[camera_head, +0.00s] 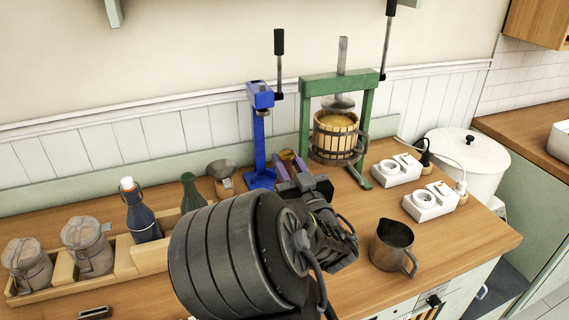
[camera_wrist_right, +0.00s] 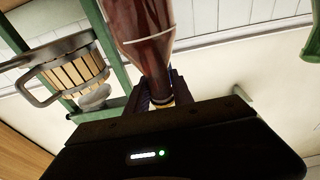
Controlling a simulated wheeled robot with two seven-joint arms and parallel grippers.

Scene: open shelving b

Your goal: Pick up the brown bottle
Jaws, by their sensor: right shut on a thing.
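My right gripper (camera_head: 298,172) reaches over the counter in the middle of the head view, just right of the blue press. In the right wrist view, the brown bottle (camera_wrist_right: 145,30) shows large and close, with its body at the top of the picture and its neck toward me. The right gripper (camera_wrist_right: 156,95) is shut on the neck. In the head view a small brownish round part shows between the fingers; I cannot tell whether it is the bottle. My left gripper is not in view.
The blue press (camera_head: 259,135) and the green press (camera_head: 305,110) with its slatted basket stand close behind. A metal jug (camera_head: 391,245) stands to the right. A wooden rack (camera_head: 125,258) with jars and a dark bottle (camera_head: 139,212) is left.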

